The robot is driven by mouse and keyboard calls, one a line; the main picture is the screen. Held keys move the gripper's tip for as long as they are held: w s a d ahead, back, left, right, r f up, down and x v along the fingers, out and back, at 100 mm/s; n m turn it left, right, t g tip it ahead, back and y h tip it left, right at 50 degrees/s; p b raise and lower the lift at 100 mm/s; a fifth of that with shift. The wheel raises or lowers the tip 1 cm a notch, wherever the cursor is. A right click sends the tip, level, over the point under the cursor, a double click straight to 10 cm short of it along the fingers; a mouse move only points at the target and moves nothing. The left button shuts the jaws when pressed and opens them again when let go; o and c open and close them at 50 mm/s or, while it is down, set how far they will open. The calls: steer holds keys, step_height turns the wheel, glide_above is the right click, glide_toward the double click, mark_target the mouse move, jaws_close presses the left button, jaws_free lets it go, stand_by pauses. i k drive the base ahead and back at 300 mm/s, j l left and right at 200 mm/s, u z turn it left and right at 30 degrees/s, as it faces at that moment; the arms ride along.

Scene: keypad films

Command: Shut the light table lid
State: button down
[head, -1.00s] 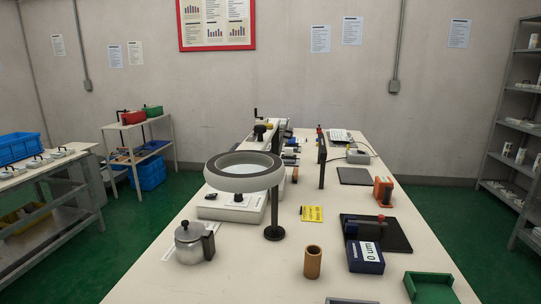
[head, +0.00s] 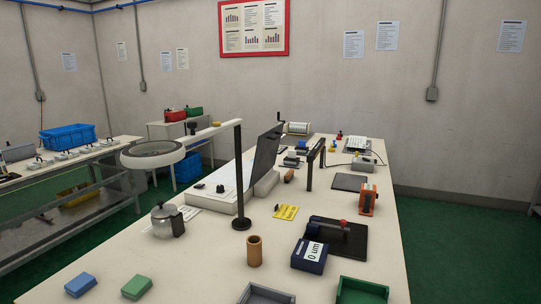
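The light table (head: 262,189) is a low white box on the long bench, behind the black post of the magnifier lamp. Its dark lid (head: 267,152) stands raised, tilted steeply up from the box, so the light table is open. The lamp post covers part of the white box. A small black knob-like thing (head: 220,188) shows at the front of the box. My gripper is not in view.
The ring magnifier lamp (head: 152,154) reaches left from its post (head: 239,180). A metal pot (head: 163,220), brown cup (head: 254,251), yellow card (head: 286,212) and dark blue box (head: 309,257) stand nearby.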

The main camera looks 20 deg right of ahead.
mark_target(268, 143)
steer(key=i+l+u, duration=0.3)
steer(key=l, duration=0.85)
steer(key=l+u, duration=0.3)
steer(key=l, duration=0.8)
steer(key=i+l, duration=0.1)
steer(key=l, duration=0.35)
steer(key=i+l+u, duration=0.1)
steer(key=l, duration=0.4)
